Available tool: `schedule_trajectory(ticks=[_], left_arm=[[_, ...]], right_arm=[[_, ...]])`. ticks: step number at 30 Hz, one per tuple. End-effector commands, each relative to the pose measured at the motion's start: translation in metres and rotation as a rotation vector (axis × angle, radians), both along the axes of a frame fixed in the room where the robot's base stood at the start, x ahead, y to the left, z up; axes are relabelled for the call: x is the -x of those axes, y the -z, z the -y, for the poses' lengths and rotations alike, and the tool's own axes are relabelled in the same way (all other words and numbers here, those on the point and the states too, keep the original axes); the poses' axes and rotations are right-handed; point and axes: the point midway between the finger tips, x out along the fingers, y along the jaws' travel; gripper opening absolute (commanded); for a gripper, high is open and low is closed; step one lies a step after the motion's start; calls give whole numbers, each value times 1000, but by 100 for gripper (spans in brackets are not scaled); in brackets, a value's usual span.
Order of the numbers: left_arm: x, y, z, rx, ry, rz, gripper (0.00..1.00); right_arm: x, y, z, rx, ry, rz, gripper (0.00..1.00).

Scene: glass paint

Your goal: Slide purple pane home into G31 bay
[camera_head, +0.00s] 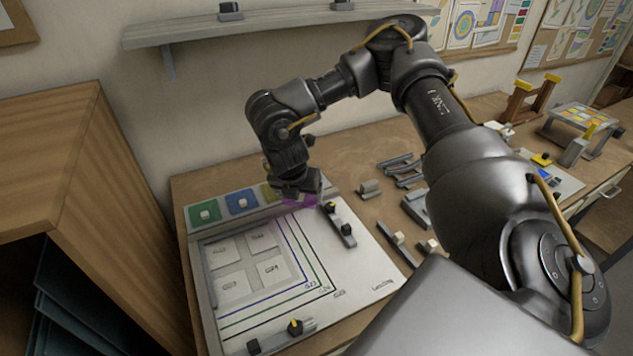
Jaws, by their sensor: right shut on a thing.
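A purple pane (297,204) shows as a translucent patch at the back edge of the white layout board (352,262), under my right gripper. My right gripper (300,192) points down and is shut on the pane, most likely by its knob, which the fingers hide. The board has a frame of square bays at its left, with labels too small to read surely; one bay (272,270) at the front right may read G31. Green (202,209) and blue (240,202) panes with white knobs lie in the row behind the bays. A yellow pane (268,192) is partly hidden by the gripper. My left gripper is not in view.
A bar with black knobs (341,228) lies on the board just right of the gripper. Another clamp with a yellow-topped knob (295,327) is at the front edge. Grey metal pieces (402,170) lie on the bench at right. A wooden cabinet (90,190) stands close at left.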

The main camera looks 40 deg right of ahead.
Motion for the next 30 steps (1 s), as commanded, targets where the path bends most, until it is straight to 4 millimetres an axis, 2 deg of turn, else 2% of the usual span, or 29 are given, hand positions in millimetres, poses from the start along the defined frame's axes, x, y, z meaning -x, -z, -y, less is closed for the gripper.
schedule_trajectory(ticks=[1,5,12,18,24,30], left_arm=[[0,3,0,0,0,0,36],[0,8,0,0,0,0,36],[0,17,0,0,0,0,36],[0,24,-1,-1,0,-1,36],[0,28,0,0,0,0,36],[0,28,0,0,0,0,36]], right_arm=[[-1,0,-14,10,80,2,58],[5,0,-46,7,389,3,58],[26,-9,-105,-3,1124,1,58],[47,-24,-136,-4,1686,-4,58],[60,-35,-151,-2,2019,-3,58],[65,-41,-156,-2,2148,3,58]])
